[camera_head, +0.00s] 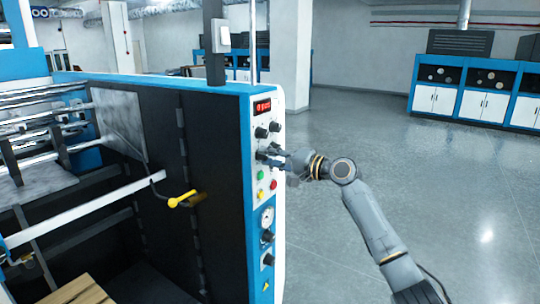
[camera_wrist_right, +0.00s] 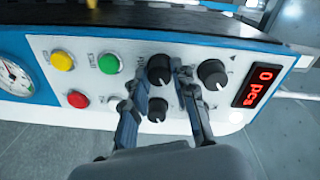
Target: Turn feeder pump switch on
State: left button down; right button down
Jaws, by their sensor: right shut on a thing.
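The blue and white machine's control panel (camera_head: 269,215) faces right in the head view, and its knobs show close up in the wrist view. My right gripper (camera_head: 268,156) is at the panel below the red display, closed on a small black knob. In the right wrist view my right gripper (camera_wrist_right: 161,72) has one finger on each side of this black knob (camera_wrist_right: 158,70). A smaller black knob (camera_wrist_right: 157,110) also shows between the fingers. Another black knob (camera_wrist_right: 212,73) is just right of the fingers. I cannot read which label marks the feeder pump switch. My left gripper is out of view.
The red display (camera_wrist_right: 259,86) is beside the knobs. Yellow (camera_wrist_right: 62,60), green (camera_wrist_right: 109,63) and red (camera_wrist_right: 78,99) buttons and a round gauge (camera_wrist_right: 14,78) are left of the fingers. A yellow handle (camera_head: 182,200) juts from the machine. Open floor (camera_head: 400,170) lies right.

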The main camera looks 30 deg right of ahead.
dwell(0.4)
jog(key=c, duration=1.1)
grip_release()
jog(key=shift+o, duration=0.2)
jog(key=v, duration=1.2)
jog(key=shift+f, duration=0.15)
